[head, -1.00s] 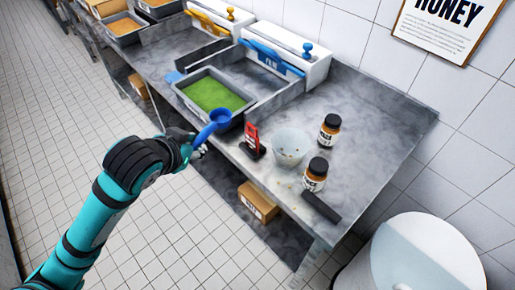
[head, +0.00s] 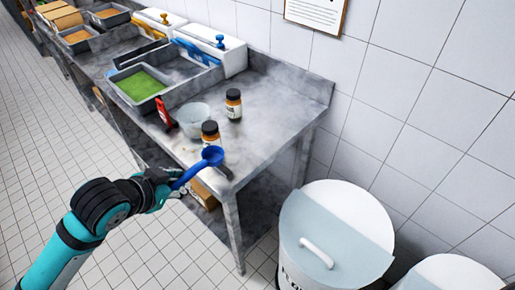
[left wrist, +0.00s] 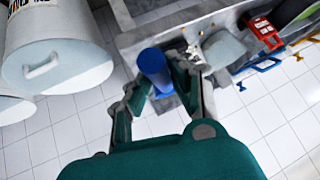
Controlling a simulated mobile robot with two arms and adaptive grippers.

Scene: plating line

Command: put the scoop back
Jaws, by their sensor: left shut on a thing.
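The blue scoop (head: 212,156) is held in my left gripper (head: 174,180), its bowl up and to the right of the fingers, in front of the counter's front edge. In the left wrist view the scoop (left wrist: 153,62) shows between the two fingers of the left gripper (left wrist: 160,82). The tray of green contents (head: 140,86) sits on the counter further up and left. Behind it are white boxes with a blue knob (head: 221,41) and a yellow-orange knob. My right gripper is not in view.
On the counter (head: 275,115) stand a clear bowl (head: 195,118), a red device (head: 163,112) and two brown jars (head: 233,104) (head: 210,134). White lidded bins (head: 335,235) stand right of the counter. A cardboard box (head: 204,196) lies below it. The counter's right part is mostly clear.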

